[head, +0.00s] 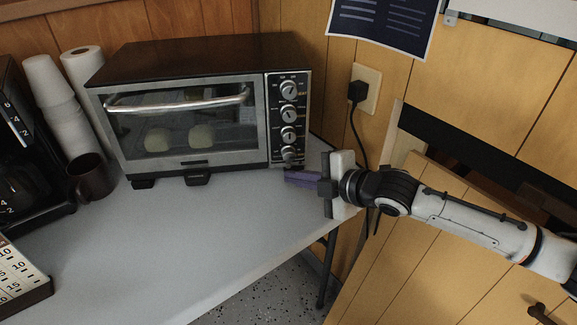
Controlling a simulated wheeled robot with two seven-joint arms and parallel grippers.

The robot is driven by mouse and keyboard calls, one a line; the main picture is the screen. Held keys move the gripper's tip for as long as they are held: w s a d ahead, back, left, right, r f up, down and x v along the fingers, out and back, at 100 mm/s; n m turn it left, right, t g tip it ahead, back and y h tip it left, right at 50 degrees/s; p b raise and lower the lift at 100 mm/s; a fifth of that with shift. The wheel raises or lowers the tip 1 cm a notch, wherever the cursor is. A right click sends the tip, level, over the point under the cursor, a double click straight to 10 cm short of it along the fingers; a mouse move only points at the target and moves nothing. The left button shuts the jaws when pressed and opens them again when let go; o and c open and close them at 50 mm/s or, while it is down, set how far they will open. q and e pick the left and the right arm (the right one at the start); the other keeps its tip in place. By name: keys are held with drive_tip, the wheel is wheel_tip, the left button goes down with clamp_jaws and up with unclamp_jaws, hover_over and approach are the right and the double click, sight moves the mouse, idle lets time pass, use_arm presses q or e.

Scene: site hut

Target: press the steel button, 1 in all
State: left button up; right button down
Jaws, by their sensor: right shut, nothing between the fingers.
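The toaster oven (190,170) stands on the grey table, with a column of round steel controls on its right-hand panel. The lowest control, which looks like the steel button (288,154), sits near the panel's bottom, just above my right gripper's fingertips. My right gripper (290,176) comes in from the right, its purple-grey fingers shut and empty, pointing left at the oven's lower right corner. Whether the fingers touch the oven or the button I cannot tell. My left gripper is not in view.
A brown mug (92,178), stacked white cups (66,128), a paper roll (84,72) and a black coffee maker (28,150) stand left of the oven. A plugged-in cord (357,125) hangs on the wall. The table's middle is clear.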

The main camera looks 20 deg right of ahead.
drive_tip(key=shift+w, duration=0.1)
drive_tip(key=shift+w+p, duration=0.3)
drive_tip(key=shift+p, duration=0.1)
drive_tip(key=shift+w+d, duration=0.1)
drive_tip(key=shift+w, duration=0.3)
idle(0.7)
drive_tip(key=shift+s+p, duration=0.1)
drive_tip(key=shift+p, duration=0.2)
drive_tip(key=shift+s+p, duration=0.45)
drive_tip(key=shift+s, duration=0.2)
